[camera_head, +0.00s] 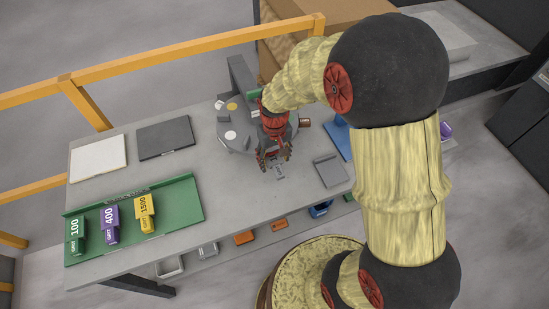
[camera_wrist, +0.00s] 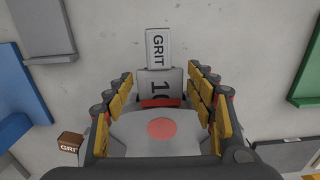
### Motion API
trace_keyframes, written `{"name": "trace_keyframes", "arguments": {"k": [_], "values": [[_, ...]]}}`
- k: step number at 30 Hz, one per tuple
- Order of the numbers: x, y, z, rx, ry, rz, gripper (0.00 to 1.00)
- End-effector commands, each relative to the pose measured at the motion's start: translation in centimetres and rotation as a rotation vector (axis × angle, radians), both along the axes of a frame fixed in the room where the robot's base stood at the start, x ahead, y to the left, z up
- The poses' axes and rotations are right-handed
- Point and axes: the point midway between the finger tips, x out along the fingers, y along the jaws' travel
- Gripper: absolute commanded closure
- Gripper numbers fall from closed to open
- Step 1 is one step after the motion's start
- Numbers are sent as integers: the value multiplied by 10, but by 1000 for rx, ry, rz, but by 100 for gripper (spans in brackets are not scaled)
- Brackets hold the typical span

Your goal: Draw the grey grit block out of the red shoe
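A grey block (camera_wrist: 158,48) lettered GRIT, with a wider part showing the start of a number, lies on the slab just beyond my fingertips. In the head view the grey block (camera_head: 279,172) shows small, close under my gripper (camera_head: 273,160). A red strip (camera_wrist: 160,103) crosses the block's near end; it may be the red shoe, but I cannot tell. My gripper (camera_wrist: 160,92) is open, its yellow-padded fingers on either side of the block's near part without visible contact. A grey piece with a red disc hides what lies closer to the palm.
A grey plate (camera_head: 331,171) and a blue piece (camera_head: 340,138) lie right of the gripper. A round grey table (camera_head: 226,135) and a brown block (camera_head: 305,122) are behind it. A green rack (camera_head: 180,205) with lettered blocks stands left. Bare slab lies between rack and gripper.

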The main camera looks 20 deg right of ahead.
Motion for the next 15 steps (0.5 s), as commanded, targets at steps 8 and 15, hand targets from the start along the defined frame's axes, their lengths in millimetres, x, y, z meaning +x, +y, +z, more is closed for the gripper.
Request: {"name": "trace_keyframes", "arguments": {"k": [8,15], "values": [[0,0,0,0,0,0,62],[0,0,0,0,0,0,76]]}}
